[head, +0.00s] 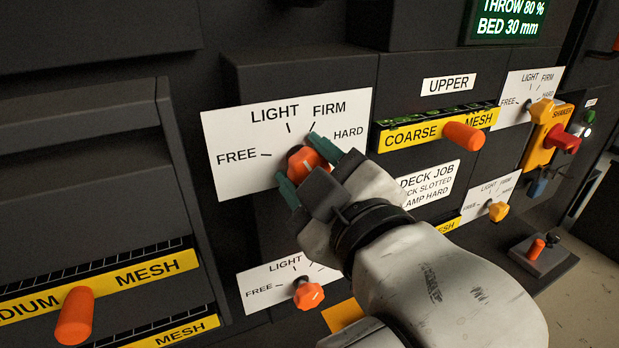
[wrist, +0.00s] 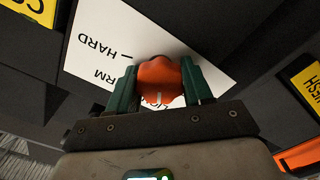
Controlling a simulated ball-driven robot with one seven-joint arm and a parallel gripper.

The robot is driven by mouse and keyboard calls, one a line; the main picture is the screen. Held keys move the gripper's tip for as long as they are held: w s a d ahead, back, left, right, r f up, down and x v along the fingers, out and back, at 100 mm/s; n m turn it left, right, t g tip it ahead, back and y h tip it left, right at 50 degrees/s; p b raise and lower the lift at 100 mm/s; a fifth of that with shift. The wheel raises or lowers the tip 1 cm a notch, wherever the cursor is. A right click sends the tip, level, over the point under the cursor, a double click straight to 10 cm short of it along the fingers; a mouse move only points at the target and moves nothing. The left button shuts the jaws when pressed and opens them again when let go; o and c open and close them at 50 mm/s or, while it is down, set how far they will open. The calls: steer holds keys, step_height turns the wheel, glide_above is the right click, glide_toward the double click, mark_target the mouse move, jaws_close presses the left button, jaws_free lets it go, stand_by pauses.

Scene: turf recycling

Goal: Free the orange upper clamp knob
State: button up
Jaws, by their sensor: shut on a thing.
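The orange upper clamp knob (head: 304,161) sits on a white dial plate (head: 235,128) marked FREE, LIGHT, FIRM and HARD. My gripper (head: 304,165) is at this knob, with one green finger on each side of it. In the wrist view the knob (wrist: 159,80) is held between the two green fingers of my gripper (wrist: 160,88). A pale mark shows on the knob's near face there. In the head view my fingers and wrist cover part of the knob, so I cannot tell which label its pointer faces.
Below is a second dial with an orange knob (head: 308,293). An orange handle (head: 463,137) sticks out of the COARSE MESH strip to the right, and another (head: 74,315) at lower left. Yellow-knob dials and a red shaker switch (head: 566,140) are farther right.

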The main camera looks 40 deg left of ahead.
steer(key=n+b, duration=0.3)
steer(key=n, duration=0.1)
steer(key=shift+n, duration=0.3)
steer(key=shift+s+n+b, duration=0.1)
steer(key=shift+n+b, duration=1.1)
steer(key=shift+n, duration=0.8)
steer(key=o, duration=1)
steer(key=shift+d, duration=0.1)
